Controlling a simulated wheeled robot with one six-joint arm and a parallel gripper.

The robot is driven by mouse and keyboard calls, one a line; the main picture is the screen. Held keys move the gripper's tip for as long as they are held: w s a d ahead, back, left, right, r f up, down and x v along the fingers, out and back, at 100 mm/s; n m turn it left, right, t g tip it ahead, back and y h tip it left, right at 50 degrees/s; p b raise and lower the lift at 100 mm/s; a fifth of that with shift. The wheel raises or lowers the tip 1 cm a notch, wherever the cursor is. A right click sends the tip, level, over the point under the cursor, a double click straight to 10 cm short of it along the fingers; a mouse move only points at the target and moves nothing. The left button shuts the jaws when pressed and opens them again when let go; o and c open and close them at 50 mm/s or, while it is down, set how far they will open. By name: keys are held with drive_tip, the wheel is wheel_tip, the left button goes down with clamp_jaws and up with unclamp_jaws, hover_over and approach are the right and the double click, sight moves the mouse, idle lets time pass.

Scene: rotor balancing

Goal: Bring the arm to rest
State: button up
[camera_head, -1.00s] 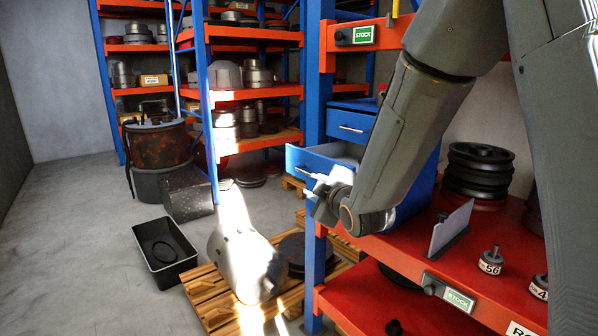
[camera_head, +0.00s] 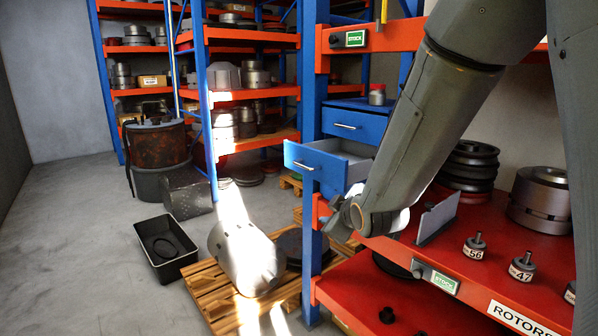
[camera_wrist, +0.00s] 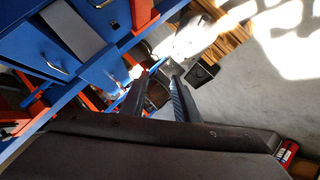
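My arm reaches down from the upper right in the head view. My gripper (camera_head: 334,218) hangs in front of the rack's blue post, just below the pulled-out blue drawer (camera_head: 318,172), apparently clear of its handle. The fingertips are small and partly hidden by the wrist in this view. In the wrist view my gripper (camera_wrist: 158,80) shows two dark fingers apart with nothing between them. The drawer unit also shows at the upper left of the wrist view (camera_wrist: 35,45).
The red shelf (camera_head: 440,262) right of my gripper holds an upright grey plate (camera_head: 437,217), labelled weights (camera_head: 475,247) and a metal rotor (camera_head: 541,198). A pallet (camera_head: 215,300) with a grey cylinder (camera_head: 245,258) and a black bin (camera_head: 166,246) stand on the floor.

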drive_tip(key=s+d+f+m+g+h, duration=0.1)
drive_tip(key=s+d+f+m+g, duration=0.2)
drive_tip(key=s, duration=0.5)
drive_tip(key=s+d+f+m+g+h, duration=0.1)
drive_tip(key=s+d+f+m+g, duration=0.2)
drive_tip(key=s, duration=0.6)
drive_tip(key=s+d+f+m+g+h, duration=0.1)
drive_tip(key=s+d+f+m+g, duration=0.2)
drive_tip(key=s, duration=0.6)
drive_tip(key=d+m+g, duration=0.1)
drive_tip(key=d+m, duration=0.1)
drive_tip(key=shift+f+m+g, duration=0.2)
drive_tip(key=shift+m+g, duration=0.2)
